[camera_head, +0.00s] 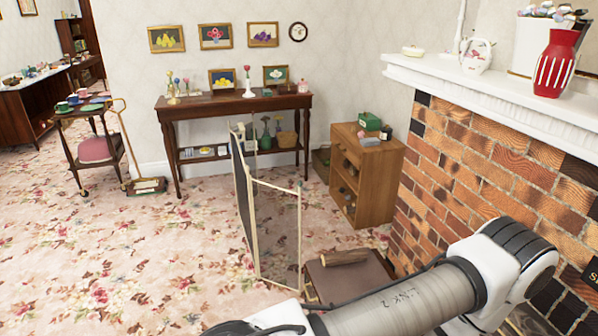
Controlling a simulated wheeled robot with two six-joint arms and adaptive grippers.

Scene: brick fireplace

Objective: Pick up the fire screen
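The fire screen (278,225) stands upright on the carpet near the middle of the view. It has dark see-through mesh panels in a pale frame, folded at an angle to each other. One of my arms, white and grey, crosses the lower right, in front of the fireplace. Its near part lies just below the screen's lower end in the picture, and I cannot tell the true gap. Neither gripper is in view.
A brick fireplace (470,180) with a white mantel (500,95) fills the right. A wooden cabinet (375,185) and a long side table (235,103) stand behind the screen.

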